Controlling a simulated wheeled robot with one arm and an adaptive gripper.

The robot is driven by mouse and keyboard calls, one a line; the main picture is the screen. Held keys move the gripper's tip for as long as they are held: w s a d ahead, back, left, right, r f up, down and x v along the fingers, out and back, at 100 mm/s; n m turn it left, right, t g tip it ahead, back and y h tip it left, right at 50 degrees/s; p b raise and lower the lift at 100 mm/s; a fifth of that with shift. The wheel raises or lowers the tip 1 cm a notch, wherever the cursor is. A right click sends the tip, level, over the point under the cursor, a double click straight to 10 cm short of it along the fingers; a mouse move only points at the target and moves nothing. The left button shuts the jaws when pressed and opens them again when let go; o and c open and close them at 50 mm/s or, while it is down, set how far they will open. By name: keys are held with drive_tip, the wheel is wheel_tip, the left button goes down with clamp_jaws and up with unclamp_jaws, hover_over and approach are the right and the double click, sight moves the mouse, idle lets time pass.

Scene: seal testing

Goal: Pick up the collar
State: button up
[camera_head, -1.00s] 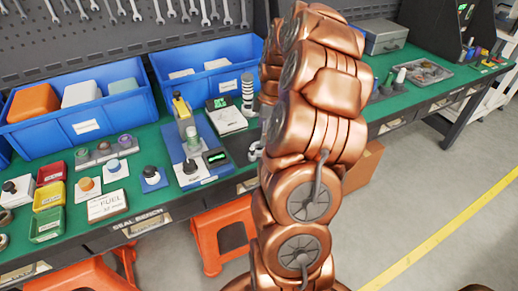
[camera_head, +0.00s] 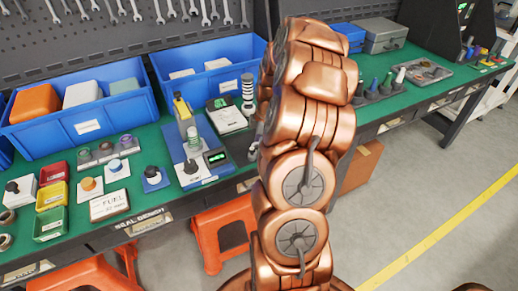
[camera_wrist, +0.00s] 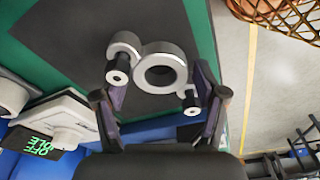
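A grey metal ring with a wide round hole, which looks like the collar (camera_wrist: 160,73), lies on a dark mat in the wrist view. A smaller rounded grey part adjoins it at upper left, and two short dark-ended cylinders show beside it; I cannot tell whether all are one piece. My gripper (camera_wrist: 160,97) is open, its two fingers standing apart on either side of the ring. Nothing is clamped between them. I cannot tell the height gap to the ring. In the head view my arm hides the collar and most of the gripper.
The green bench (camera_head: 150,190) holds blue bins (camera_head: 85,100), a blue test fixture (camera_head: 190,170) and small coloured trays (camera_head: 50,222) left of my arm. A row of small pegs (camera_head: 375,90) stands to its right. An orange stool (camera_head: 220,235) stands below.

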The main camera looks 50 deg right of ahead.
drive_tip(key=c, duration=0.9)
drive_tip(key=shift+c, duration=0.2)
